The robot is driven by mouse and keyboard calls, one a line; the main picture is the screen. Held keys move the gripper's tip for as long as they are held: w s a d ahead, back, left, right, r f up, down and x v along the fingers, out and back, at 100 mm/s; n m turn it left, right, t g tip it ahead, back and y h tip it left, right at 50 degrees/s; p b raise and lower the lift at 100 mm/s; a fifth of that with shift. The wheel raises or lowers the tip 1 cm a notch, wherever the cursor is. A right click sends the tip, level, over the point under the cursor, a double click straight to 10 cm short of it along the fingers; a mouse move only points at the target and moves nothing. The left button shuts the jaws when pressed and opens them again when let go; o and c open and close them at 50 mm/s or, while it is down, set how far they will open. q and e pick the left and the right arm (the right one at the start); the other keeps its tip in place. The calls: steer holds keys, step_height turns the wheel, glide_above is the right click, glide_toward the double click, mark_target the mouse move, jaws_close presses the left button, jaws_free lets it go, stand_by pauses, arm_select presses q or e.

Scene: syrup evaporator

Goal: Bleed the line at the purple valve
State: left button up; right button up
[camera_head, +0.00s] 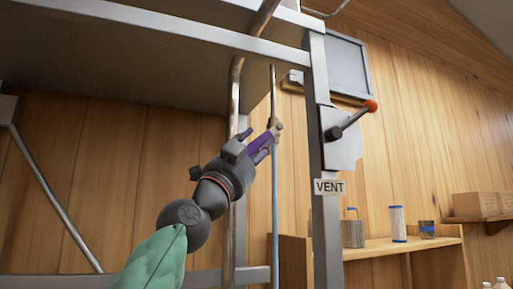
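The purple valve (265,141) is a small purple lever by a brassy fitting (277,128) on a thin vertical line, which is pale blue lower down (274,200). My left gripper (252,147) reaches up from the lower left, and its fingers overlap the purple lever in the camera_head view. The dark gripper body hides the lever's near end. I cannot tell whether the fingers are closed on the lever or only beside it. My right gripper is not in view.
A metal post (321,220) with a "VENT" label (329,187) stands just right of the line. A red-knobbed lever (355,118) is on a plate above it. A thicker brown pipe (234,100) runs left of the line. Shelves (400,246) hold containers at right.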

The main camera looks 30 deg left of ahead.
arm_select(q)
steer(key=shift+w+d+f, duration=0.15)
steer(key=shift+w, duration=0.1)
steer(key=v, duration=1.2)
steer(key=shift+s, duration=0.2)
stand_by(0.5)
stand_by(5.8)
